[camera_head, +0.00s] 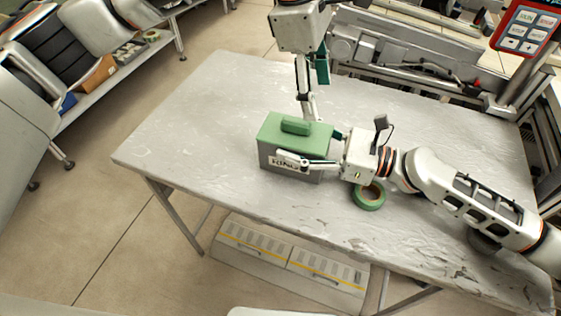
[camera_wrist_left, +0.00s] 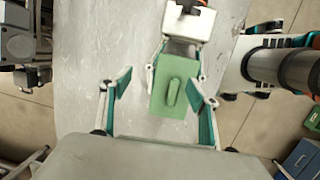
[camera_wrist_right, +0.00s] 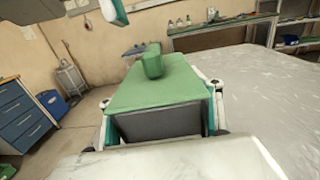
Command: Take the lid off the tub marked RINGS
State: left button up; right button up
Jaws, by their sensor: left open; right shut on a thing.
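The grey tub (camera_head: 271,157) stands on the table with its green lid (camera_head: 272,131) on top; the lid has a raised green handle (camera_head: 295,127). A label on its front is partly covered by a finger of my right gripper and hard to read. My right gripper (camera_head: 309,149) comes from the right and is shut on the tub's sides, one finger on each; the right wrist view also shows the grey wall (camera_wrist_right: 160,124) between them. My left gripper (camera_head: 309,112) is open and empty, pointing down near the lid's far edge; in its wrist view the handle (camera_wrist_left: 172,92) lies between its fingers.
A green tape roll (camera_head: 369,197) lies on the table (camera_head: 205,125) just below my right wrist. The table's left part is clear. Machinery (camera_head: 400,50) and a red control panel (camera_head: 525,25) stand behind the table at the right.

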pick_arm(q)
jog(key=s+d+n+g+h, duration=0.1)
jog(key=s+d+h, duration=0.4)
jog(key=d, duration=0.2)
jog(key=s+d+n+g+h, duration=0.1)
jog(key=s+d+g+h, duration=0.1)
jog(key=s+d+h, duration=0.45)
jog(key=s+d+r+n+t+h, duration=0.1)
jog(key=s+d+r+n+h, duration=0.1)
jog(key=s+r+n+h, duration=0.6)
jog(key=w+a+n+t+h, duration=0.1)
jog(key=w+a+n+t, duration=0.3)
jog(key=n+t, duration=0.7)
jog(key=n+t+y, duration=0.8)
jog(key=n+y, duration=1.1)
jog(key=n, duration=1.4)
send_near(295, 126)
jog(key=x, duration=1.1)
jog(key=c, duration=1.4)
